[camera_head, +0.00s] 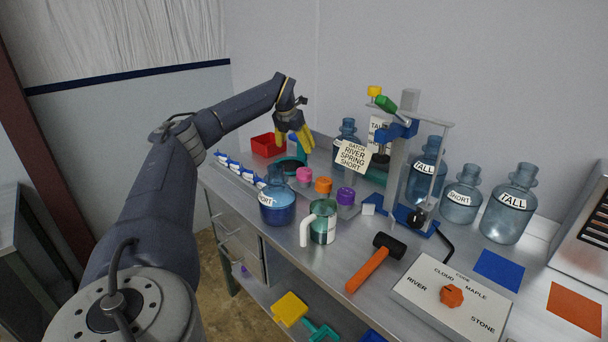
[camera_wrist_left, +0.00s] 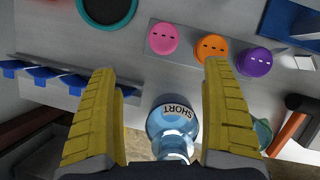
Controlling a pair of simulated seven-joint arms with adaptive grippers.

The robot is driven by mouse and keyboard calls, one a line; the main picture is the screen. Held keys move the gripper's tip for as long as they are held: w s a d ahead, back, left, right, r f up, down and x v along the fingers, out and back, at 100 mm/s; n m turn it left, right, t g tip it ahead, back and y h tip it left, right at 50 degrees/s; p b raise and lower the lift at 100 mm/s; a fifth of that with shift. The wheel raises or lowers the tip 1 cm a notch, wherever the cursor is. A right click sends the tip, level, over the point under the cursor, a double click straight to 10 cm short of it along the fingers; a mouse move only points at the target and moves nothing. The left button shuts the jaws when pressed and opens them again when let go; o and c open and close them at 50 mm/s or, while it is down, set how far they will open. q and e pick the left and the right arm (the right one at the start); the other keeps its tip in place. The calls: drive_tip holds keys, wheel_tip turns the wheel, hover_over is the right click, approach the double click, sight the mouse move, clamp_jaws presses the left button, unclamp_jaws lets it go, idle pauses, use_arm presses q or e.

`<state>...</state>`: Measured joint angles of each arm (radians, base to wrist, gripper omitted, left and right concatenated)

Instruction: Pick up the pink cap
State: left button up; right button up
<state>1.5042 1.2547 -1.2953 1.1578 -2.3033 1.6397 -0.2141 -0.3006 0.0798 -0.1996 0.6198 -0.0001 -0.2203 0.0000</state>
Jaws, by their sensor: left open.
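The pink cap (camera_head: 304,174) sits on the workbench in a row with an orange cap (camera_head: 323,185) and a purple cap (camera_head: 346,196). In the left wrist view the pink cap (camera_wrist_left: 162,38) lies at the top middle, on a grey strip, left of the orange cap (camera_wrist_left: 212,47) and purple cap (camera_wrist_left: 256,62). My left gripper (camera_head: 303,148) has yellow fingers and hangs above the bench behind the pink cap. In the left wrist view its fingers (camera_wrist_left: 163,88) are wide apart with nothing between their tips. My right gripper is out of view.
A short blue jug (camera_head: 277,200) and a mug (camera_head: 319,222) stand in front of the caps. A red bin (camera_head: 268,145) and blue clips (camera_head: 240,172) are to the left. A press stand (camera_head: 399,165), several jugs and a hammer (camera_head: 374,263) are to the right.

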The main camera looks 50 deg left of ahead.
sight(304, 171)
use_arm(q)
drive_tip(key=x, duration=1.7)
drive_tip(key=shift+d, duration=0.4)
drive_tip(key=c, duration=0.9)
